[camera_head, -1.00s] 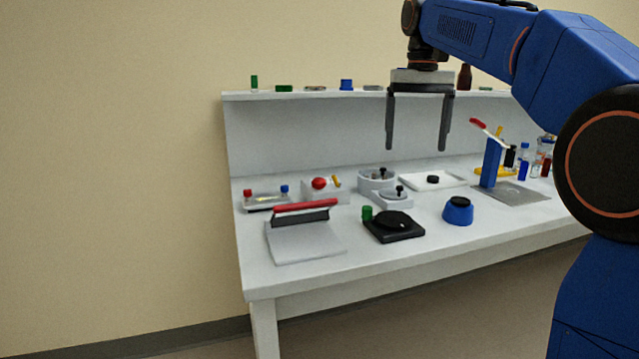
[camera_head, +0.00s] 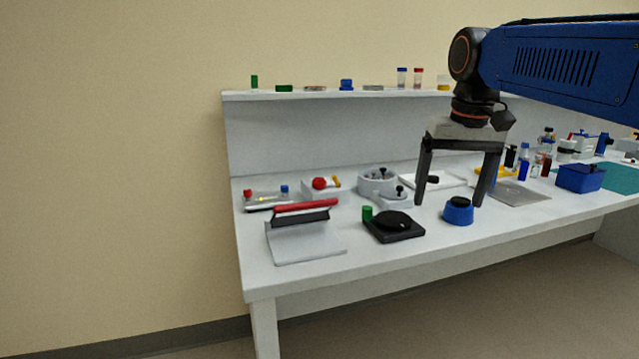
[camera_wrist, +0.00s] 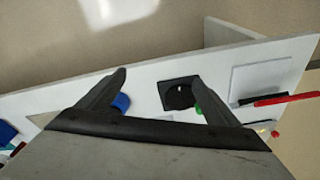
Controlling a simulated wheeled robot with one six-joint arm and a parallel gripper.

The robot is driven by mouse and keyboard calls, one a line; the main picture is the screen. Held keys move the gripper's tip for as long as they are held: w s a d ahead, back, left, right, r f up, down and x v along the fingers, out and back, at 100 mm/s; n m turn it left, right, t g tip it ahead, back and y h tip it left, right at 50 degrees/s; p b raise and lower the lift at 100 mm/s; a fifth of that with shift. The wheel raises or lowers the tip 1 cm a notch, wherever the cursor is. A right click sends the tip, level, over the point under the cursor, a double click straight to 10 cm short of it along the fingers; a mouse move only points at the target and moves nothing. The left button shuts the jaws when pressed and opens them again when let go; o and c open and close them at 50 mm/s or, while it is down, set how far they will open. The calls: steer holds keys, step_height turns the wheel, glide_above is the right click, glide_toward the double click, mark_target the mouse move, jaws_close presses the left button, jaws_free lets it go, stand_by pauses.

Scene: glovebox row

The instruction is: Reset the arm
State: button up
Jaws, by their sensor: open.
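My gripper (camera_head: 448,200) is open, with two dark fingers spread apart and pointing down. In the head view it hangs in front of the right-middle part of the white bench (camera_head: 300,278), and nothing is between its fingers. In the wrist view, my gripper's fingers (camera_wrist: 160,82) show against the bench and floor. A blue round item with a black top (camera_head: 458,212) appears just beside the right finger in the head view. My arm reaches in from the right and hides part of the bench's back.
A black square device (camera_head: 394,227), a grey plate with a red-handled bar (camera_head: 305,242) and a green cap (camera_head: 367,213) stand at the bench front. A blue box (camera_head: 580,178) is at right. A back shelf (camera_head: 300,95) holds small items. The floor in front is clear.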

steer(key=s+d+f+t, duration=0.3)
steer(key=s+f, duration=1.7)
steer(key=f, duration=0.4)
steer(key=shift+s+d+f+n, duration=0.15)
steer(key=shift+s+f+n, duration=0.1)
steer(key=shift+f+n, duration=0.1)
